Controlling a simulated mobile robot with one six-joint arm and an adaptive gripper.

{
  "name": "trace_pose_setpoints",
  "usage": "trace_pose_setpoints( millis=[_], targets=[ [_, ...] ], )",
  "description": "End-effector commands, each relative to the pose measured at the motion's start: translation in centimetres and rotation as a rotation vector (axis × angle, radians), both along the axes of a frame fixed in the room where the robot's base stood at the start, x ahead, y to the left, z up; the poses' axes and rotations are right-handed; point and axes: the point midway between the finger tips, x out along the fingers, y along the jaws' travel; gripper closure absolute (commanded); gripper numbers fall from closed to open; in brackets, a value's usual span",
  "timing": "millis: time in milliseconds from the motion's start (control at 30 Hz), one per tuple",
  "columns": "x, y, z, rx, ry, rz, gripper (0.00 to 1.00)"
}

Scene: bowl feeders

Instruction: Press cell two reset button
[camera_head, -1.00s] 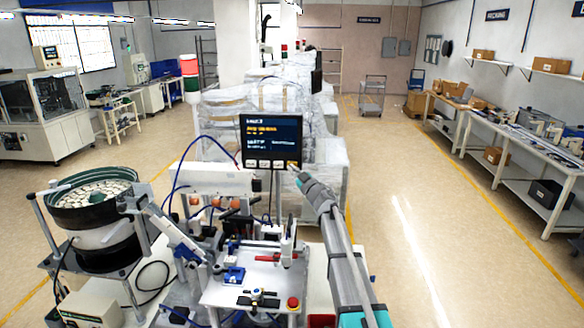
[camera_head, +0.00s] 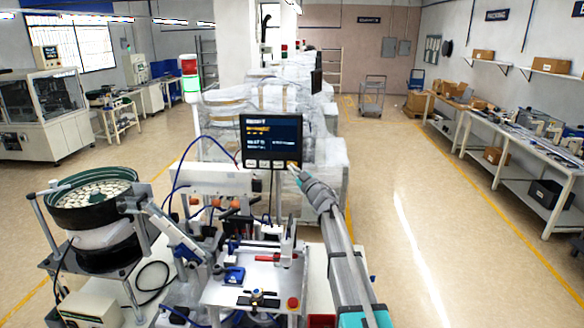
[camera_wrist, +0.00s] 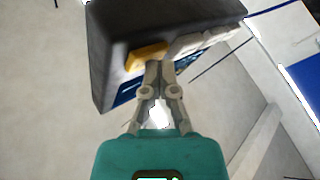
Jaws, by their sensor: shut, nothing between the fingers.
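The control panel (camera_head: 270,140) is a dark box with a lit screen, on a post above the cell. A row of pale buttons (camera_head: 263,163) runs along its lower edge, with a yellow button (camera_head: 291,164) at the right end. My gripper (camera_head: 294,169) is shut and empty, its tips at the panel's lower right corner. In the wrist view, the fingertips (camera_wrist: 161,65) overlap the edge of the yellow button (camera_wrist: 146,57). Pale buttons (camera_wrist: 205,40) lie beside it. I cannot tell whether the button is pushed in. The button labels are too small to read.
A bowl feeder (camera_head: 92,195) full of pale parts stands at the left. The fixture plate (camera_head: 245,290) with a red knob (camera_head: 293,302) is below the panel. A stack light (camera_head: 190,75) stands behind. Wrapped machines fill the space behind the panel. The floor at right is clear.

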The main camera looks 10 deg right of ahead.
Motion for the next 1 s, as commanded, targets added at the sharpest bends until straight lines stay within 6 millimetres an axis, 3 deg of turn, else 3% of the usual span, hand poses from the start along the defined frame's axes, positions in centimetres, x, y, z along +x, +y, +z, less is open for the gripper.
trace_pose_setpoints(
  millis=[400,1000],
  targets=[
    [-1.5,0.5,0.0,0.0,0.0,0.0,1.0],
    [-2.1,0.6,0.0,0.0,0.0,0.0,1.0]
  ],
)
